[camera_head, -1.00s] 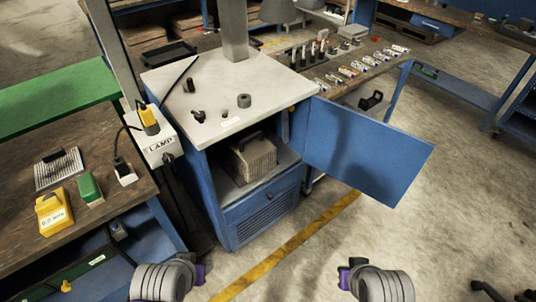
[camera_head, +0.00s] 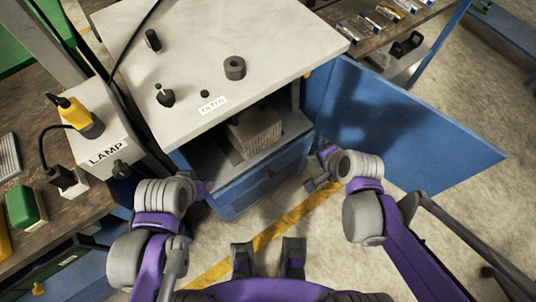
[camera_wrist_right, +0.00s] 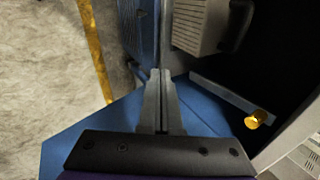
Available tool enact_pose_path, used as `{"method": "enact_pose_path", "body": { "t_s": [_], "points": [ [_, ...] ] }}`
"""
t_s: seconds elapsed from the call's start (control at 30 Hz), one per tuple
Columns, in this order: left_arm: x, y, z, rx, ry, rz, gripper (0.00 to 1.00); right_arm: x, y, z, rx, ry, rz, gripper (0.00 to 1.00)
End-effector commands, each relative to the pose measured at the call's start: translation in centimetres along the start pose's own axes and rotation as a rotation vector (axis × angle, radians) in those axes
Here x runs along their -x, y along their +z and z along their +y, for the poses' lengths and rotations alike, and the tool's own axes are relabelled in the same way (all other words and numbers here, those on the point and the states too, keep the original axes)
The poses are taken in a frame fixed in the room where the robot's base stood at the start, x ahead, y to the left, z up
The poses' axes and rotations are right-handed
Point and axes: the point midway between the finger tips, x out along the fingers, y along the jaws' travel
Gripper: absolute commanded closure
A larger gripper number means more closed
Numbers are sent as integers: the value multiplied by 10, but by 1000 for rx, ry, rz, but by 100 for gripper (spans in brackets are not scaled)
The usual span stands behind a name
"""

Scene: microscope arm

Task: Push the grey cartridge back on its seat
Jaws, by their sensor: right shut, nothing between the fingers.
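The grey cartridge (camera_head: 255,135) is a ribbed box inside the open blue cabinet, below the worktop labelled FILTER. Its top is partly hidden by the worktop edge. In the right wrist view the cartridge (camera_wrist_right: 188,22) shows its ribbed face and a dark handle at its right. My right gripper (camera_head: 318,168) is in front of the cabinet opening, to the right of the cartridge and apart from it. In the wrist view its fingers (camera_wrist_right: 161,75) are together with nothing between them. My left arm is in front of the cabinet's left side; its fingers are not clear.
The blue cabinet door (camera_head: 400,130) stands open on the right, close to my right arm. The LAMP box (camera_head: 95,140) stands left of the cabinet. A dark ring (camera_head: 235,68) and small fittings are on the worktop. A yellow latch (camera_wrist_right: 259,119) shows in the wrist view.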

Motion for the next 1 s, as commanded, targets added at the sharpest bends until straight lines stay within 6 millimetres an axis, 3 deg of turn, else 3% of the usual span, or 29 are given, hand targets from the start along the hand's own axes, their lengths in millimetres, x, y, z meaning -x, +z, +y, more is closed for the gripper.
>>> {"method": "enact_pose_path", "body": {
  "t_s": [0.03,0.2,0.4,0.57,0.77,1.0],
  "points": [
    [-20,12,0,0,0,-7,50,-36,2,5,-171,-21,-30,100],
    [-57,30,0,0,0,-21,50,-118,8,9,-754,-71,-143,100],
    [-86,42,0,0,0,-32,50,-183,15,19,-1238,-71,-257,100],
    [-95,45,0,0,0,-35,50,-203,18,23,-1408,-62,-301,100],
    [-100,47,0,0,0,-37,50,-223,22,19,-1435,-58,-310,100],
    [-113,52,0,0,0,-41,50,-272,31,8,-1431,-58,-309,100]
  ]
}}
